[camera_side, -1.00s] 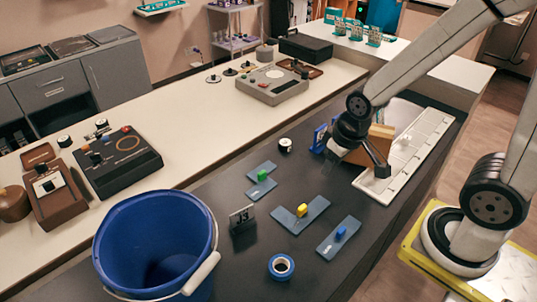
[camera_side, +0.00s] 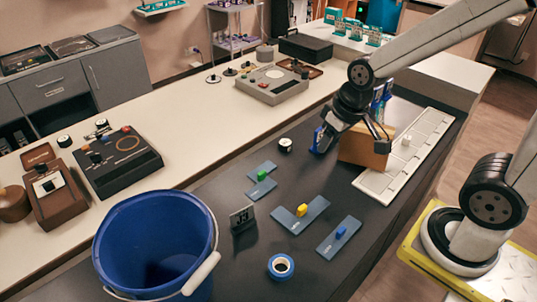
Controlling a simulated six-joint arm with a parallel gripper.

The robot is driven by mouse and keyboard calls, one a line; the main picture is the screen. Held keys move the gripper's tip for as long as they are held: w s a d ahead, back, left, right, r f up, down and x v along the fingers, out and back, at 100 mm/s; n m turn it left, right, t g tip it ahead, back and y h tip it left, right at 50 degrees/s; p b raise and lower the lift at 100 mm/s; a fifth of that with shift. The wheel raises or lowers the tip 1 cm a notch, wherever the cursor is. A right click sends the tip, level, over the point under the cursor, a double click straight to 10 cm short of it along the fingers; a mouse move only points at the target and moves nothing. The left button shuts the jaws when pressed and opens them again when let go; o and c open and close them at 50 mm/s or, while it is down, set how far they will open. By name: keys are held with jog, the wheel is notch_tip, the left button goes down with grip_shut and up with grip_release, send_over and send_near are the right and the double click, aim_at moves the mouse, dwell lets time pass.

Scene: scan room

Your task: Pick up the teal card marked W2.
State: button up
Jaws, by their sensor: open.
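I cannot make out a teal card marked W2 in the side view. A small dark card (camera_side: 242,218) with light lettering stands upright on the dark counter beside the bucket; its marking is too small to read surely. Blue upright pieces show beside my gripper, one at its left (camera_side: 318,140) and one behind it (camera_side: 388,90); I cannot tell what they are. My gripper (camera_side: 356,136) is open, with its fingers pointing down above and in front of a tan box (camera_side: 364,147). Nothing shows between the fingers.
A blue bucket (camera_side: 150,245) stands at the front left. Blue-grey plates with green (camera_side: 258,186), yellow (camera_side: 290,222) and blue (camera_side: 326,246) knobs lie mid-counter. A blue tape roll (camera_side: 281,267), a black-and-white roll (camera_side: 285,145) and a long white tray (camera_side: 382,187) are nearby.

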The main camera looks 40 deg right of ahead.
jog(key=w+d+r+m+t+h, duration=0.3)
jog(key=w+d+m+t+h, duration=0.3)
jog(key=w+d, duration=1.5)
jog(key=s+d+f+m+g+h, duration=0.2)
jog(key=s+d+m+g+h, duration=0.25)
jog(key=d, duration=0.85)
jog(key=s+d+f+m+g+h, duration=0.1)
jog(key=s+d+m+g+h, duration=0.35)
jog(key=d, duration=0.85)
jog(key=shift+n+t+y, duration=0.4)
jog(key=shift+n+y, duration=0.2)
jog(key=shift+n, duration=0.2)
jog(key=f, duration=0.3)
jog(key=s+f, duration=0.1)
jog(key=f, duration=0.2)
jog(key=s+f, duration=0.1)
jog(key=f, duration=0.2)
jog(key=shift+f, duration=0.55)
jog(key=shift+f, duration=1.7)
